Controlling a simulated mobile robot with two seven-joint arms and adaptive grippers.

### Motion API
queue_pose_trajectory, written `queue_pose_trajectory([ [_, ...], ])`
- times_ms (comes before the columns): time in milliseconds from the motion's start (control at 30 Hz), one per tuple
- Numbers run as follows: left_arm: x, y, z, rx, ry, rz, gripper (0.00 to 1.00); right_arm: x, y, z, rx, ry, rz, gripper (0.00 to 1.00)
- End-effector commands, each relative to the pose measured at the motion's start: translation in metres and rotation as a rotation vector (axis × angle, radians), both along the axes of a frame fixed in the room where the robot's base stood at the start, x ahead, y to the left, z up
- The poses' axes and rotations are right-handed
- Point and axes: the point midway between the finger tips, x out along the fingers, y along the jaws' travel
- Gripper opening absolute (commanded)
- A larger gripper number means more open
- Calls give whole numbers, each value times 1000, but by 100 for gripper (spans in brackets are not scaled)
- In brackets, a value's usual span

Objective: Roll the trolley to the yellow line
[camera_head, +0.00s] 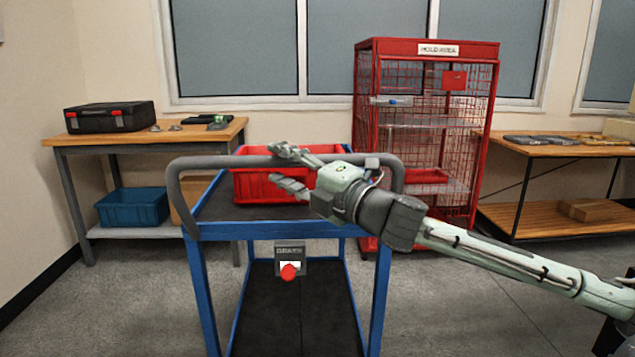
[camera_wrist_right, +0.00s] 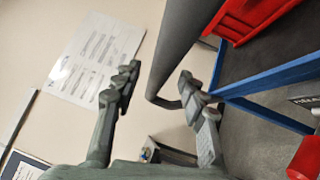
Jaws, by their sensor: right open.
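The trolley (camera_head: 262,231) stands in front of me, with a blue frame, dark decks and a grey push handle (camera_head: 215,162). My right gripper (camera_head: 280,170) is open at the middle of the handle, one finger near its top edge and one below it. In the right wrist view, the handle (camera_wrist_right: 182,45) runs between the spread fingers (camera_wrist_right: 158,78); contact cannot be told. A brake plate (camera_head: 290,252) with a red button (camera_head: 289,272) hangs below the top deck. No yellow line shows. My left gripper is not in view.
A red crate (camera_head: 262,188) sits on the top deck. Behind are a workbench (camera_head: 140,139) with a black case (camera_head: 110,117), a red wire cage (camera_head: 430,48) marked as a hold area, and a right bench (camera_head: 560,150). Grey floor (camera_head: 450,310) is open at right.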

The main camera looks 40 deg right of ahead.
Motion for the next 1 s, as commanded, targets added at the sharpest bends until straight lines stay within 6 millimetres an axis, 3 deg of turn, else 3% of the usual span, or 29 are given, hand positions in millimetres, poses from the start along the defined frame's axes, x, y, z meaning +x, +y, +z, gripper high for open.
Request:
queue_pose_trajectory([
  [633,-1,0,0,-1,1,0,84,-75,-15,-12,3,4,1,42],
  [1000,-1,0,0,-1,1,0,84,-90,-18,-13,-1,0,1,42],
])
